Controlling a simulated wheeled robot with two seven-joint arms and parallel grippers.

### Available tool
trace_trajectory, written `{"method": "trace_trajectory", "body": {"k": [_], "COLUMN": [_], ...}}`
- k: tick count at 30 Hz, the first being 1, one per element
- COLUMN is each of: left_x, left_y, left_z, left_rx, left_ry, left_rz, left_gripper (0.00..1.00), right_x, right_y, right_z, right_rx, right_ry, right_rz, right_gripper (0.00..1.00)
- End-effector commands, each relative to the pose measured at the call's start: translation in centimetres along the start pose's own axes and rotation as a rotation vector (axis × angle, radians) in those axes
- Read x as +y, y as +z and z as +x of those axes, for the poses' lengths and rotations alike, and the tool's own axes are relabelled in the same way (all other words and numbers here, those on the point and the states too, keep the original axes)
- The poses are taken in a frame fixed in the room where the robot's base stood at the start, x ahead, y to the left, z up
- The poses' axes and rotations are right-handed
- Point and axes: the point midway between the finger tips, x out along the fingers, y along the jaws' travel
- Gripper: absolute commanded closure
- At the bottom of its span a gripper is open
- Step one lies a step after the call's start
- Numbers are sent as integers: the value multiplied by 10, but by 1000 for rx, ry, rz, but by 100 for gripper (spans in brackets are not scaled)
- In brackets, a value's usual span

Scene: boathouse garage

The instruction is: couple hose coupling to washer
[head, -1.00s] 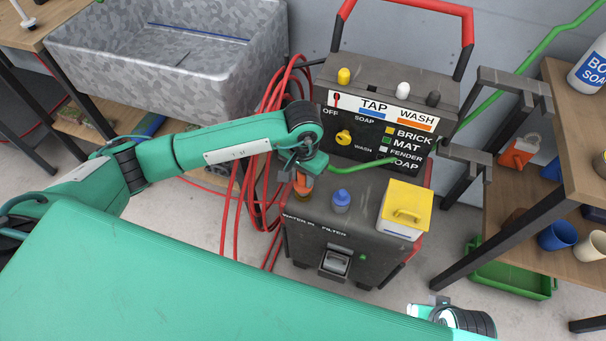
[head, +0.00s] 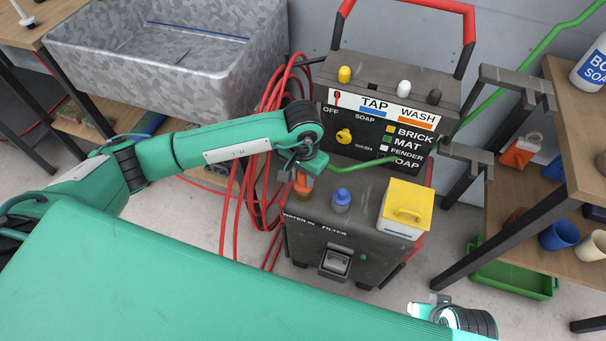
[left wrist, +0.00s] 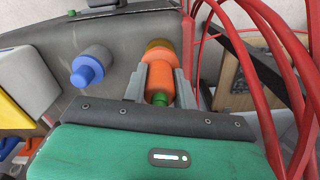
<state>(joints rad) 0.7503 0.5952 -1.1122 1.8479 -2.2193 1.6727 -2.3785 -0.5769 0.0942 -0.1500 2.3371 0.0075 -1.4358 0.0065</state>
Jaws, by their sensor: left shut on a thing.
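My left gripper (head: 302,182) is shut on the orange hose coupling (head: 302,187), above the left part of the dark washer's lower top. In the left wrist view the orange coupling (left wrist: 159,76) sits between the two grey fingers, with a green end toward me. Its far end meets the brass water inlet (left wrist: 158,44); they look lined up and touching, but I cannot tell whether they are locked. The washer (head: 318,240) is marked WATER IN and FILTER there. A green hose (head: 362,163) runs right from the gripper. My right gripper's fingers do not show.
A blue-topped filter (head: 341,199) stands just right of the coupling, then a yellow-lidded box (head: 403,212). Red hose loops (head: 245,190) hang close on the left. A control panel (head: 385,118) rises behind. A shelf (head: 535,190) stands at right.

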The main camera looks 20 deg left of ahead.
Motion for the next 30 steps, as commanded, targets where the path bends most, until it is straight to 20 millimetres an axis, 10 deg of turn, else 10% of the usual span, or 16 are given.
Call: {"method": "trace_trajectory", "body": {"k": [5,19,30], "left_x": [0,0,-1], "left_y": [0,0,-1], "left_z": [0,1,-88], "left_rx": [0,-1,4], "left_ry": [0,0,-3], "left_rz": [0,0,2], "left_gripper": [46,46,46], "right_x": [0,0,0], "right_y": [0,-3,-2], "right_z": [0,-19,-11], "right_rx": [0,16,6], "right_ry": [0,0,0], "right_rz": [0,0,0], "right_gripper": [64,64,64]}}
